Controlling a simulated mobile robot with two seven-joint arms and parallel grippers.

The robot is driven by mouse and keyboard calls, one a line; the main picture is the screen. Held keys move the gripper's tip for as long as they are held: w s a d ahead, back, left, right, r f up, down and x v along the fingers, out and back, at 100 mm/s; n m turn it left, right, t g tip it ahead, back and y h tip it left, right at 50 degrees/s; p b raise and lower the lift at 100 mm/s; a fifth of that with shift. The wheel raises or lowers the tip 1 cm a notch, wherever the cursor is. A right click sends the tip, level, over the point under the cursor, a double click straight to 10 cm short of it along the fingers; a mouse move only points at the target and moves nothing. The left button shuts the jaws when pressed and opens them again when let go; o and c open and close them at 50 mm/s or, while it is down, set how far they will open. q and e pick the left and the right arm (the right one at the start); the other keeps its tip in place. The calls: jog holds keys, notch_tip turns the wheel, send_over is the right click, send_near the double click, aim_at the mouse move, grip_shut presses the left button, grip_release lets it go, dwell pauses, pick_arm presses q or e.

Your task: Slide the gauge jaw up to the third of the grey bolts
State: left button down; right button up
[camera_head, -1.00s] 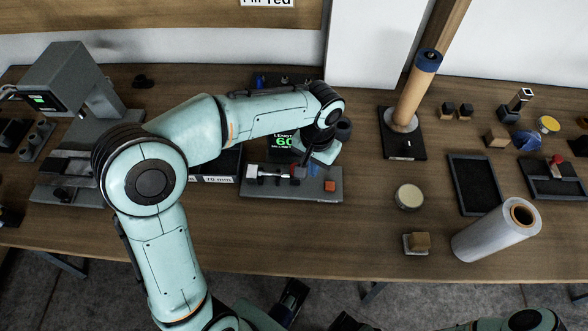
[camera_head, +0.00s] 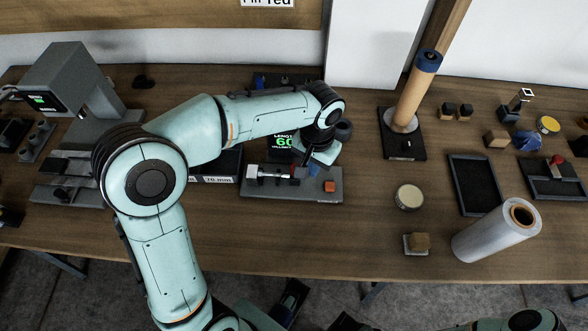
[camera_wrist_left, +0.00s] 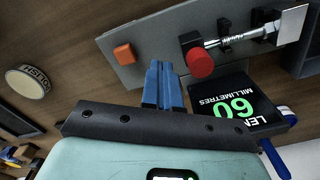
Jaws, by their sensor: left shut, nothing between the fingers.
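The gauge (camera_head: 262,190) is a grey plate on the table, with a silver-grey bolt (camera_head: 270,174) lying along it. The bolt also shows in the left wrist view (camera_wrist_left: 238,37), its head toward the fixed end block (camera_wrist_left: 291,24). The gauge jaw (camera_wrist_left: 199,60), black with a round red knob, stands at the bolt's other end; I cannot tell whether they touch. My left gripper (camera_wrist_left: 164,84) has its blue fingers together and empty, low over the plate beside the jaw, on the side away from the bolt. The display (camera_wrist_left: 236,108) reads 60 millimetres. My right gripper is not in view.
An orange block (camera_wrist_left: 125,54) sits on the plate near my left fingers. A black tray labelled 75 mm (camera_head: 218,172) stands left of the gauge. A round tin (camera_head: 409,197), a small block (camera_head: 418,242) and a white roll (camera_head: 497,230) stand to the right.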

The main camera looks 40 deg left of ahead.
pick_arm(q)
jog(key=shift+s+a, duration=0.1)
jog(key=shift+a, duration=0.05)
dwell(0.5)
jog(key=shift+s+a, duration=0.45)
jog(key=shift+a, duration=0.25)
dwell(0.6)
jog(key=shift+w+d, duration=0.3)
jog(key=shift+d, duration=0.2)
notch_tip(320, 180, up, 8)
jog(key=p, duration=0.7)
